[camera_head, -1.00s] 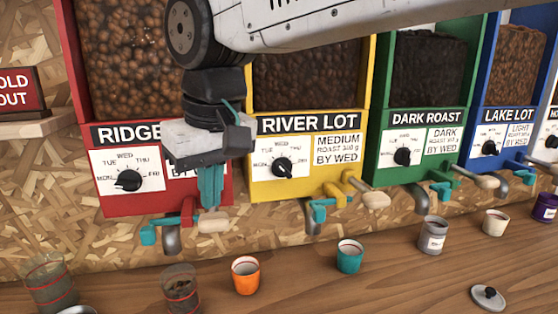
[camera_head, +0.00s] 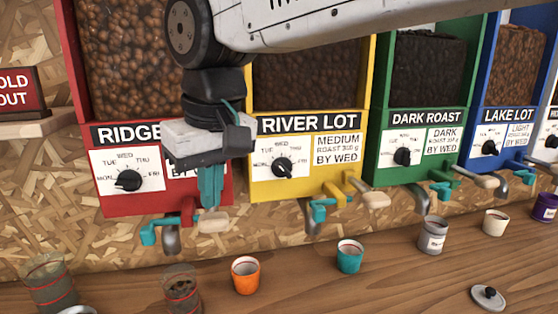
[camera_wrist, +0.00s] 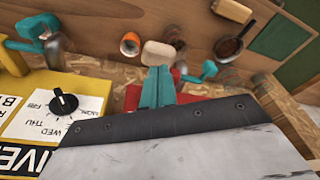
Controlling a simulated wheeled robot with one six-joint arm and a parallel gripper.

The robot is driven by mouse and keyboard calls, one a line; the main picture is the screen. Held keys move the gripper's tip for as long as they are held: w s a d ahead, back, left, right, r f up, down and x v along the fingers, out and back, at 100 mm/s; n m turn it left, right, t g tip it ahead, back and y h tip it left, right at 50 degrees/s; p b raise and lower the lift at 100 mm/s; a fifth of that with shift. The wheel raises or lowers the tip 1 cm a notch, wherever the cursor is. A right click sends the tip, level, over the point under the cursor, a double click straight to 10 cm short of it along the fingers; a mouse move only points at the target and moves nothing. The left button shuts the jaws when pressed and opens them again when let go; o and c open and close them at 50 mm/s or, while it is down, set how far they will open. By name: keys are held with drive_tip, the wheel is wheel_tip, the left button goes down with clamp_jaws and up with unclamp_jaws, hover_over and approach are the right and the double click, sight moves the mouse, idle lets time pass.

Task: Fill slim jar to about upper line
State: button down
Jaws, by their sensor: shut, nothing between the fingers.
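The slim jar (camera_head: 181,296) seems to be the clear glass with red lines on the counter below the Ridge dispenser's spout (camera_head: 171,240). Dark beans show inside it; their exact level against the lines is hard to read. It appears small in the wrist view (camera_wrist: 172,38). My gripper (camera_head: 209,203) is shut and empty, pointing down in front of the red Ridge dispenser (camera_head: 110,204). Its teal fingertips are at the cream-handled red lever (camera_head: 214,222); the handle also shows just beyond the fingertips in the wrist view (camera_wrist: 159,54). Whether they touch is unclear.
A wider clear jar with red lines (camera_head: 50,284) stands at left. An orange cup (camera_head: 245,276), teal cup (camera_head: 349,257) and grey canister (camera_head: 432,236) stand along the counter (camera_head: 395,285). A loose lid (camera_head: 488,297) lies front right. The yellow River Lot dispenser (camera_head: 300,187) adjoins.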

sight(213, 216)
drive_tip(key=shift+f, duration=0.25)
idle(0.4)
drive_tip(key=shift+f, duration=1.65)
idle(2.5)
drive_tip(key=shift+r, duration=4.3)
